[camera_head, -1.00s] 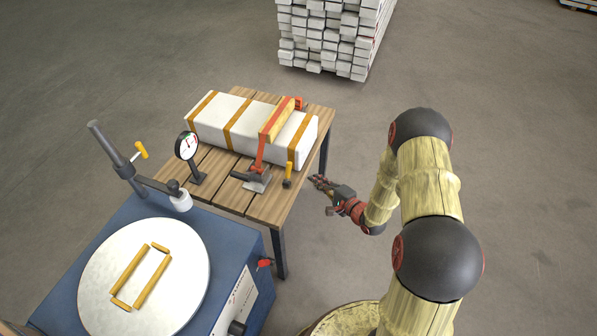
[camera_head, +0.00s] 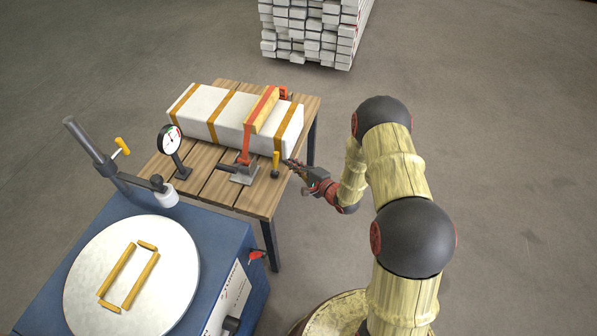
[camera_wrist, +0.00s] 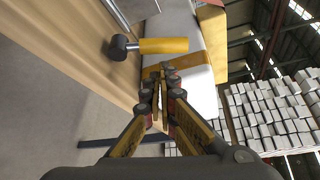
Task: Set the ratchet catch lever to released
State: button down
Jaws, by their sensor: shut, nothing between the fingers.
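The catch lever is a small upright yellow handle (camera_head: 276,160) on a dark pivot, at the front right of the wooden table. In the wrist view the yellow handle (camera_wrist: 163,46) lies across the upper middle, with its dark round pivot (camera_wrist: 118,47) at its left end. The orange clamp strap (camera_head: 250,140) with its metal base plate (camera_head: 243,176) stands just left of the lever. My gripper (camera_head: 288,162) is just right of the lever. In the wrist view my gripper (camera_wrist: 164,72) is shut and empty, its tips pointing just below the handle, apparently without touching it.
A long white block (camera_head: 220,108) with orange bands lies on the wooden table (camera_head: 205,187) behind the lever. A dial gauge (camera_head: 171,140) stands at left. A blue machine with a round white plate (camera_head: 180,262) is at front left. Floor to the right is clear.

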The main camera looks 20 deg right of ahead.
jog(key=shift+b+x, duration=0.35)
jog(key=shift+x, duration=1.2)
